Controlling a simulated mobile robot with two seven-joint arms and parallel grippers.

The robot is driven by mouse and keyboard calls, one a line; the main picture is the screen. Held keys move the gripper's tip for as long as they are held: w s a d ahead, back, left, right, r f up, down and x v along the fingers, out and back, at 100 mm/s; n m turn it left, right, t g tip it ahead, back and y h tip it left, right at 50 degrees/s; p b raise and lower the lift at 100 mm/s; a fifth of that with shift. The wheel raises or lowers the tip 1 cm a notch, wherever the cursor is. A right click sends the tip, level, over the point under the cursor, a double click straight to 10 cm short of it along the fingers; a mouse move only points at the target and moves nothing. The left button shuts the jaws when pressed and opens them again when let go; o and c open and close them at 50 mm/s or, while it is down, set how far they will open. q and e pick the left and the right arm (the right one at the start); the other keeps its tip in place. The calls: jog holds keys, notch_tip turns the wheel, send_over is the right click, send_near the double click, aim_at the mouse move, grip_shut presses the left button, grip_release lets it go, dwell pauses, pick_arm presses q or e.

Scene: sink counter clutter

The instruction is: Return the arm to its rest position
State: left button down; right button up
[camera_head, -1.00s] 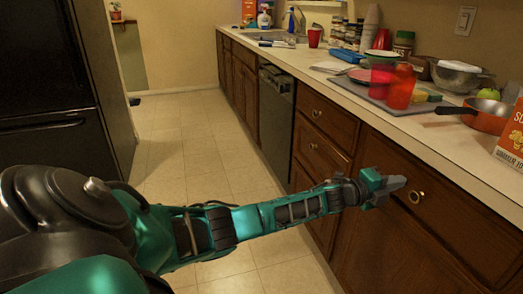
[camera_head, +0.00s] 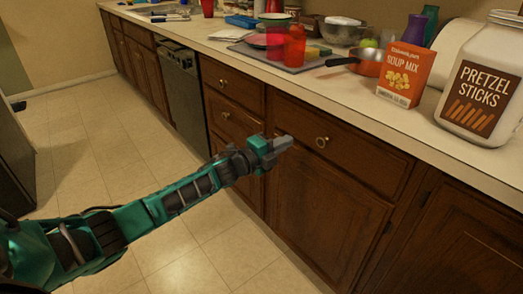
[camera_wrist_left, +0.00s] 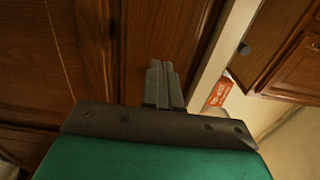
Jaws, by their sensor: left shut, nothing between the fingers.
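My left arm reaches in from the left in the head view, teal and dark grey. Its left gripper (camera_head: 284,142) is shut and empty, held in front of the wooden cabinet fronts below the counter edge. In the head view it appears just left of a round drawer knob (camera_head: 321,142); I cannot tell the gap in depth. In the left wrist view the two grey fingers of the left gripper (camera_wrist_left: 162,72) lie together with nothing between them, with brown cabinet wood behind. My right gripper is not in view.
The counter (camera_head: 400,120) holds a soup mix box (camera_head: 405,74), a pretzel sticks jar (camera_head: 484,80), an orange pan (camera_head: 368,66), red cups (camera_head: 294,46) on a grey tray, and bowls. The floor (camera_head: 110,150) left of the cabinets is clear.

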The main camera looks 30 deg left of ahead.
pick_arm(q)
jog(key=s+d+f+n+g+y+p, duration=0.1)
jog(key=s+d+f+n+g+p, duration=0.1)
jog(key=s+n, duration=0.4)
jog(key=s+d+f+n+g+y+p, duration=0.1)
jog(key=s+n+p, duration=0.5)
jog(key=s, duration=0.9)
jog(key=s+d+f+n+g+y+p, duration=0.2)
jog(key=s+d+n+y+p, duration=0.1)
jog(key=s+n, duration=0.5)
jog(key=s+d+p, duration=0.1)
jog(key=s+d, duration=0.1)
jog(key=s, duration=0.1)
jog(key=shift+s+d+f+g, duration=0.35)
jog(key=shift+g, duration=0.05)
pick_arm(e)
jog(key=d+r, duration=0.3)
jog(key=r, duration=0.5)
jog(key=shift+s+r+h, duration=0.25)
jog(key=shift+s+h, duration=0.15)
